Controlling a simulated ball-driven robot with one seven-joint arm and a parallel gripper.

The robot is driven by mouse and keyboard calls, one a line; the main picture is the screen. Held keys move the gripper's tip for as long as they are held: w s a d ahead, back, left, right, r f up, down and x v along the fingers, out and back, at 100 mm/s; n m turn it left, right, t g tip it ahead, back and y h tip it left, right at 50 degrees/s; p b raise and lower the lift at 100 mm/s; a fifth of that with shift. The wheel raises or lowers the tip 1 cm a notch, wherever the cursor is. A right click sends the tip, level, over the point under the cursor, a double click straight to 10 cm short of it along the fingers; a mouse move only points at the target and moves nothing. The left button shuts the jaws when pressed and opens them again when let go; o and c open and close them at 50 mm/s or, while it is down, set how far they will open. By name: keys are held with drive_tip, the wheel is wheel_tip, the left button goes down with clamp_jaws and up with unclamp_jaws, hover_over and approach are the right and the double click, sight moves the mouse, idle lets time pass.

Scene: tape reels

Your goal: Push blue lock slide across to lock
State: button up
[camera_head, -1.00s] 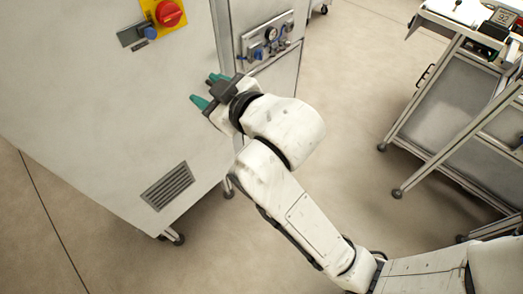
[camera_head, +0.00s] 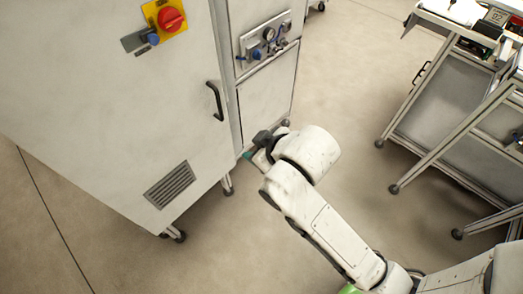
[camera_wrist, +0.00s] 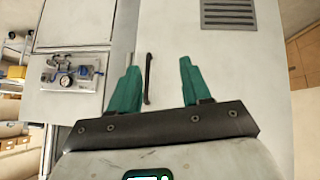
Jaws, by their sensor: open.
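The blue lock slide (camera_head: 153,39) sits on a grey plate (camera_head: 135,40) on the cabinet front, just below the red rotary switch (camera_head: 170,18) on its yellow plate. My gripper (camera_head: 250,153) is well below and right of it, near the cabinet's lower right edge, touching nothing that I can make out. In the wrist view my gripper (camera_wrist: 160,88) shows two green fingers, apart and empty, facing the cabinet front. The lock slide does not show in the wrist view.
The cabinet door has a black handle (camera_head: 215,101) and a vent (camera_head: 169,185). A gauge panel (camera_head: 265,38) is on the neighbouring unit; it also shows in the wrist view (camera_wrist: 72,74). A metal-framed cart (camera_head: 440,110) stands right. Floor between is clear.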

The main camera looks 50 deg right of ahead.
drive_tip(key=shift+s+f, duration=0.55)
drive_tip(key=shift+s, duration=0.05)
drive_tip(key=s+f+m+g, duration=0.1)
drive_tip(key=s+f+g, duration=0.2)
drive_tip(key=s+f, duration=0.2)
drive_tip(key=s+f+g+y, duration=0.1)
drive_tip(key=s+f+g, duration=0.3)
drive_tip(key=s, duration=0.7)
drive_tip(key=shift+d+f+m, duration=0.2)
drive_tip(key=shift+f+m, duration=0.2)
drive_tip(key=shift+f, duration=0.3)
drive_tip(key=shift+o, duration=0.4)
idle(1.6)
